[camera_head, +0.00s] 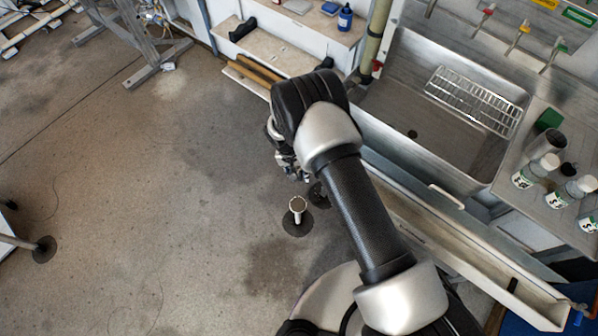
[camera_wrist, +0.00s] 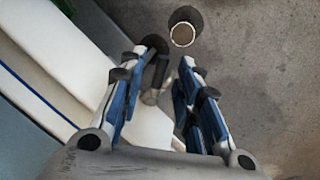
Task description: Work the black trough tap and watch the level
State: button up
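My gripper (camera_wrist: 162,68) is open, its two blue-and-grey fingers apart. In the head view my gripper (camera_head: 297,172) is low beside the trough, partly hidden by my wrist. A dark grey fitting with a short lever-like part (camera_wrist: 152,88), possibly the black tap, shows between the fingers, nearer the left one. I cannot tell whether a finger touches it. The long pale trough (camera_head: 440,243) runs below the steel sink; its white wall also shows in the wrist view (camera_wrist: 75,62). My arm hides part of the trough, and no water level can be made out.
A pale upright pipe stub (camera_head: 298,206) stands on the floor near my gripper; its round open end also shows in the wrist view (camera_wrist: 182,35). The steel sink (camera_head: 405,160) holds a wire rack (camera_head: 470,100). Bottles (camera_head: 535,170) stand at right. Floor at left is mostly clear.

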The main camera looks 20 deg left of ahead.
jog(key=shift+c, duration=0.3)
grip_shut()
dwell(0.4)
jog(key=shift+d+n+b, duration=0.3)
jog(key=shift+d+n, duration=0.05)
jog(key=shift+n, duration=0.65)
jog(key=shift+w+d+n+t+y+b, duration=0.25)
jog(key=shift+w+d+n+b, duration=0.25)
jog(key=shift+n, duration=1.05)
jog(key=shift+w+d+n+t+y+b, duration=0.25)
jog(key=shift+n+b, duration=0.35)
jog(key=shift+n, duration=0.9)
jog(key=shift+w+d+n+t+y+b, duration=0.25)
jog(key=shift+d+n+b, duration=0.25)
jog(key=shift+n, duration=1.05)
jog(key=shift+o, duration=0.3)
grip_release()
